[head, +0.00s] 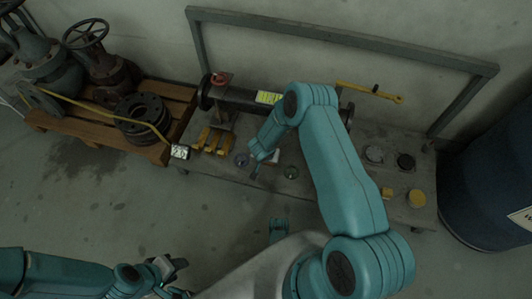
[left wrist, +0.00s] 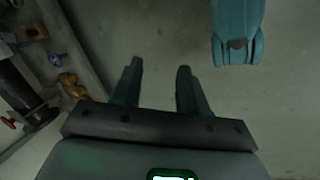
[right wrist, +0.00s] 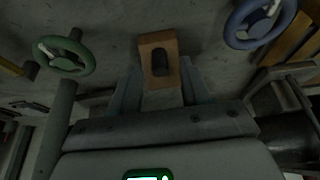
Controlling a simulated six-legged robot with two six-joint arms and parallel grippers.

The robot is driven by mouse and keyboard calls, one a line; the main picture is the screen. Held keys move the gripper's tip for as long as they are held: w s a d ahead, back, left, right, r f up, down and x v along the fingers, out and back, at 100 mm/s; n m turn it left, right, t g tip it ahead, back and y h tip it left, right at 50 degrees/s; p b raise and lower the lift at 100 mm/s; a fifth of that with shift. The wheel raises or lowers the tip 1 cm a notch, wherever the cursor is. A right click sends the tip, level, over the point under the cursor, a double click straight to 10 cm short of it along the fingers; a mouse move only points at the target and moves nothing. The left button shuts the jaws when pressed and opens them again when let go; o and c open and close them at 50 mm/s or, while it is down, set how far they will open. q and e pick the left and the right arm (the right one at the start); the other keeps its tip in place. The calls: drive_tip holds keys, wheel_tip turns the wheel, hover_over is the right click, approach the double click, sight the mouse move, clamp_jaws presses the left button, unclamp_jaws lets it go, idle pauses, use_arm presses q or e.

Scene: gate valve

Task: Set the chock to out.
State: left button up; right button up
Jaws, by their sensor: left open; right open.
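An orange-brown block with a dark slot, likely the chock (right wrist: 158,60), shows in the right wrist view between a green handwheel (right wrist: 63,55) and a blue handwheel (right wrist: 258,20). My right gripper (right wrist: 160,88) is open, with its fingers either side of the block's near end; I cannot tell whether they touch it. In the head view my right gripper (head: 264,159) is low over the bench (head: 325,180), between the blue handwheel (head: 241,159) and the green one (head: 291,172), and hides most of the block. My left gripper (head: 177,276) is open and empty over the floor, also in the left wrist view (left wrist: 158,68).
A dark pipe (head: 245,97) with a red handle (head: 221,79) lies along the bench's back, with yellow parts (head: 213,139) in front. A yellow wrench (head: 370,91) is behind. A pallet (head: 150,152) with valves stands left, a dark blue barrel (head: 490,180) right.

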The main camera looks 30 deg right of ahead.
use_arm(q)
wheel_tip(320, 180, up, 6)
drive_tip(key=s+d+p, duration=0.1)
drive_tip(key=p, duration=0.5)
drive_tip(key=shift+s+m+g, duration=0.2)
drive_tip(key=shift+m+g, duration=0.1)
use_arm(e)
drive_tip(key=v, duration=1.5)
use_arm(q)
drive_tip(key=shift+d, duration=0.1)
use_arm(e)
drive_tip(key=shift+r, duration=0.1)
